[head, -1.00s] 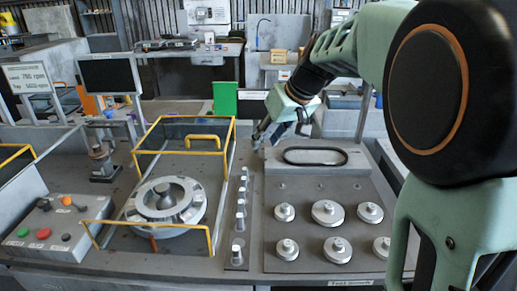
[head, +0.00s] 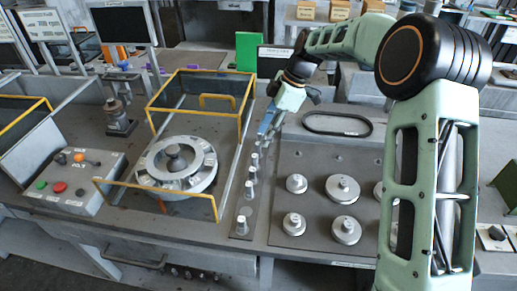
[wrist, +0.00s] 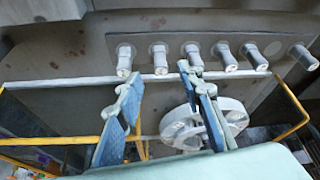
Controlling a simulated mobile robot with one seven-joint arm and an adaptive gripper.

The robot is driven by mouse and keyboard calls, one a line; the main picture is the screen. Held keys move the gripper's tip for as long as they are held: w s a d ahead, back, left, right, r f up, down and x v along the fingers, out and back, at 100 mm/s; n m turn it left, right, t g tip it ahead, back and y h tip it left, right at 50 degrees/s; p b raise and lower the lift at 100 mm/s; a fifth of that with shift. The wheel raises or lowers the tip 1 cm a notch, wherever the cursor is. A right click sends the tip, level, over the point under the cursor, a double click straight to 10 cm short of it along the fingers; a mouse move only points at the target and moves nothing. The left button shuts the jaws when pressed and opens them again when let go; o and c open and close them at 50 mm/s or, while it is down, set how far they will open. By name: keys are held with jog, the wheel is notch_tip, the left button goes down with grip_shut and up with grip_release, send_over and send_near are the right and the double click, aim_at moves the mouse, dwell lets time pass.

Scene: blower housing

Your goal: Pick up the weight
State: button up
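A row of several small metal cylindrical weights (head: 249,190) stands on a narrow strip beside the yellow-framed machine. They also show along the top of the wrist view (wrist: 193,56). Round, knobbed disc weights (head: 343,189) sit on the grey panel to the right; which weight is meant I cannot tell. My gripper (head: 265,130) is over the far end of the narrow strip. In the wrist view my gripper (wrist: 155,78) is open, its two blue-padded fingers apart with nothing between them. Its fingertips appear just below the cylinders in the picture; contact cannot be told.
A round slotted rotor (head: 177,166) sits inside yellow guard rails (head: 202,101) left of the strip. A button box (head: 72,180) is at the left. A black oval ring (head: 337,123) lies behind the disc weights. My arm hides part of the right panel.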

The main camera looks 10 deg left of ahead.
aim_at(257, 143)
jog(key=x, duration=0.5)
jog(key=shift+s+a+f, duration=0.15)
jog(key=shift+f, duration=0.15)
jog(key=shift+c, duration=0.2)
grip_shut()
